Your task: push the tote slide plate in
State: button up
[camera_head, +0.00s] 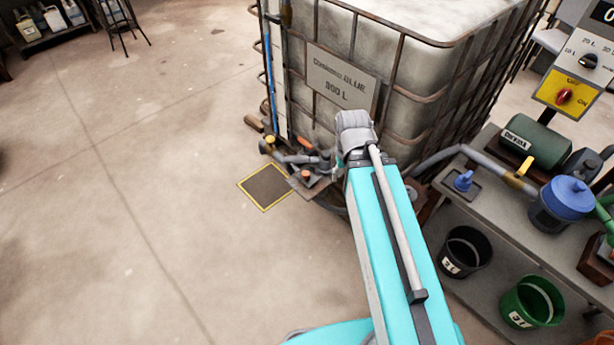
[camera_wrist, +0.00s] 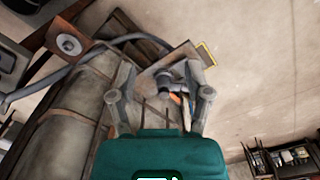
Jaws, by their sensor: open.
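The tote (camera_head: 400,75) is a large whitish tank in a rusty cage, labelled Concentrate BLUE 800 L. At its lower front corner a flat brownish plate (camera_head: 306,188) sticks out among pipes and orange-tipped handles. It may be the slide plate; I cannot tell how far out it is. A flat brown plate (camera_wrist: 152,80) also shows in the wrist view, just beyond my gripper (camera_wrist: 161,95). The fingers are spread apart on both sides of a grey knob or pipe end (camera_wrist: 165,80), with nothing visibly clamped. Contact is unclear. In the head view my arm hides the fingers.
A yellow-edged dark floor square (camera_head: 268,187) lies left of the tote corner. A bench (camera_head: 480,195) with a green pump (camera_head: 538,143) and blue-lidded vessel (camera_head: 568,198) stands right. A black bucket (camera_head: 464,252) and green bucket (camera_head: 532,302) are below. The left floor is clear.

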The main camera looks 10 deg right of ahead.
jog(key=shift+w+a+f+b, duration=0.1)
jog(key=shift+w+f+b, duration=0.05)
jog(key=shift+f+b, duration=0.15)
jog(key=c, duration=0.4)
jog(key=shift+w+a+f+n+b, duration=0.2)
jog(key=shift+f+n+b, duration=0.1)
jog(key=shift+n, duration=0.1)
jog(key=shift+c, duration=1.2)
jog(key=w+a+f+n+h+b, duration=0.1)
jog(key=f+n+b, duration=0.1)
jog(key=w+a+f+n+b, duration=0.1)
jog(key=f+n+b, duration=0.1)
jog(key=w+a+f+n+h+b, duration=0.1)
jog(key=w+f+n+b, duration=0.1)
jog(key=shift+a+t+h, duration=0.2)
jog(key=shift+t+h, duration=0.1)
grip_shut()
jog(key=w+a+f+n+t+h+b, duration=0.2)
jog(key=w+a+f+n+b, duration=0.2)
jog(key=a+n+b, duration=0.4)
jog(key=w+a+f+n+t+h+b, duration=0.2)
jog(key=w+a+f+n+b, duration=0.3)
jog(key=a+f+n+b, duration=0.2)
jog(key=shift+a+n+t+h+b, duration=0.3)
jog(key=shift+a+n+b, duration=0.6)
jog(key=shift+n, duration=0.8)
jog(key=shift+w, duration=0.1)
